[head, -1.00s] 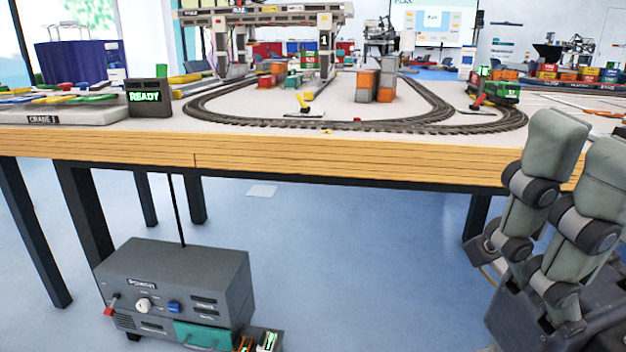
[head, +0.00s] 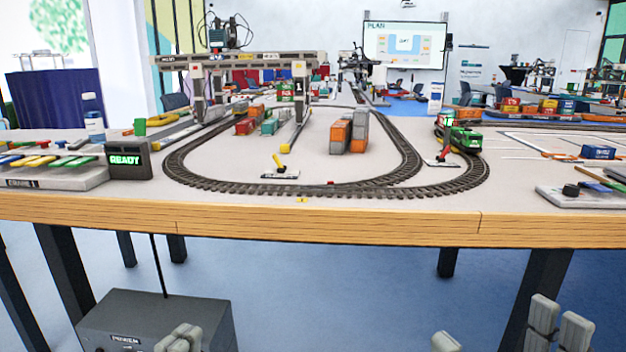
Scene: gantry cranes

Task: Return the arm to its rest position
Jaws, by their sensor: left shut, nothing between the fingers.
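My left gripper (head: 180,339) shows at the bottom left, in front of the power box, with its grey fingertips close together and nothing between them. My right gripper (head: 502,333) shows at the bottom right. Its grey fingers stand well apart, two on the right and one on the left, with only floor seen between them. Both grippers are low, in front of and below the table edge, touching nothing that I can see. The arms behind them are out of frame.
The wooden table (head: 300,221) spans the view. It holds an oval track (head: 250,188), a gantry crane (head: 235,61), a green locomotive (head: 462,139), stacked containers (head: 349,135) and a READY display (head: 127,161). The grey power box (head: 120,318) is below, left. Blue floor lies between the grippers.

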